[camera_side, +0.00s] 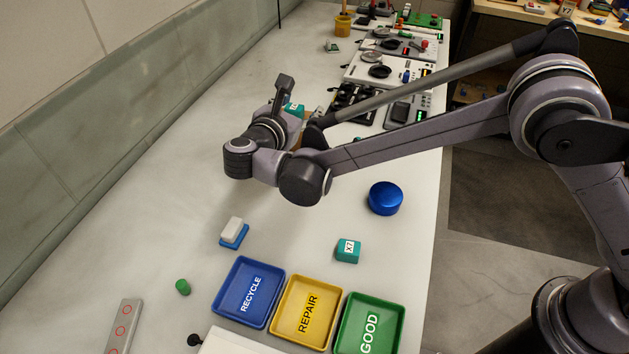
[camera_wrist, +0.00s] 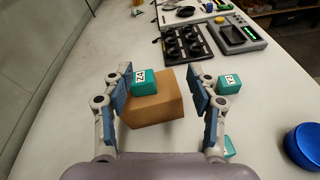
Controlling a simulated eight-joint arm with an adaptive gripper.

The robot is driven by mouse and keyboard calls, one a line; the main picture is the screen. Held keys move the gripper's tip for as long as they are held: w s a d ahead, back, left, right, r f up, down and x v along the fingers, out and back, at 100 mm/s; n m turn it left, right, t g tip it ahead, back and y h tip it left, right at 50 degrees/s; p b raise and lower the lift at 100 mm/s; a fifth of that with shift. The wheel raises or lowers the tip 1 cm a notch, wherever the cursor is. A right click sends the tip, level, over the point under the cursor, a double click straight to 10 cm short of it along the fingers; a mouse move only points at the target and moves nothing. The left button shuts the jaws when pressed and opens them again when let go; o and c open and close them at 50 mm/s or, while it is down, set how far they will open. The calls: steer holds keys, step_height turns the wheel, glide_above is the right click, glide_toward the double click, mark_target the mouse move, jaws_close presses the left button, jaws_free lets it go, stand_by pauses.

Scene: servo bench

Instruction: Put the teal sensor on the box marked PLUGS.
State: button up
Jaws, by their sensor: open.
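My gripper (camera_wrist: 163,88) is open, its two blue-padded fingers apart on either side of a brown box (camera_wrist: 158,112) in the wrist view. A teal block with a white label (camera_wrist: 145,82) appears to rest on the box's top, at its far left, near the left finger. I cannot tell whether the fingers touch it. No PLUGS marking shows on the visible box faces. In the side view my arm hides most of the box, and a teal block (camera_side: 294,110) shows beside my gripper. Another teal block marked X7 (camera_side: 348,250) sits on the bench.
More teal blocks lie right of the right finger (camera_wrist: 229,84) and lower, partly hidden (camera_wrist: 229,149). The bench's left side is mostly clear.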

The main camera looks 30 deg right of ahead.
steer(key=s+d+r+m+g+y, duration=0.2)
steer(key=s+d+m, duration=0.25)
steer(key=d, duration=0.45)
steer(key=s+d+r+m+g+y, duration=0.25)
steer(key=d+m, duration=0.25)
steer(key=d, duration=0.4)
steer(key=s+d+f+m+y, duration=0.2)
steer(key=s+m+y, duration=0.1)
steer(key=s+m, duration=0.4)
steer(key=s+d+f+m+t+y, duration=0.1)
steer(key=s+d+f+m+y, duration=0.1)
steer(key=s+m, duration=0.5)
steer(key=s+d+y, duration=0.1)
steer(key=s, duration=0.4)
steer(key=shift+s+d+m, duration=0.15)
steer(key=shift+d+m, duration=0.05)
steer(key=shift+m, duration=0.15)
